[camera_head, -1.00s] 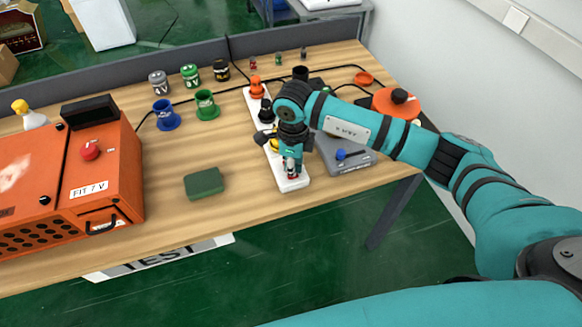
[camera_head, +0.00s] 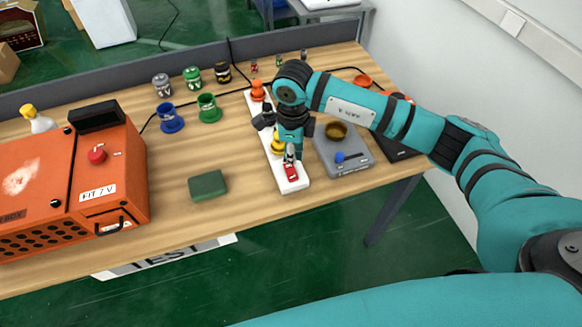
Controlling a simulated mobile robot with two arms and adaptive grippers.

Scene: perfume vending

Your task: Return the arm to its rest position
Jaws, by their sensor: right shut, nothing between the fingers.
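My right arm reaches in from the right over the wooden table (camera_head: 240,190). Its gripper (camera_head: 291,158) points down above the near end of a white power strip (camera_head: 276,165). The gripper is shut and empty. A red switch (camera_head: 291,171) shows on the strip just below the fingertips; whether they touch it I cannot tell. Orange, black and yellow pieces stand along the strip, partly hidden behind my gripper.
A grey scale (camera_head: 345,160) with a bowl stands right of the gripper. An orange box (camera_head: 70,185) fills the table's left. A green block (camera_head: 208,185), blue cup (camera_head: 170,118) and green cup (camera_head: 208,108) stand between. The table's front middle is clear.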

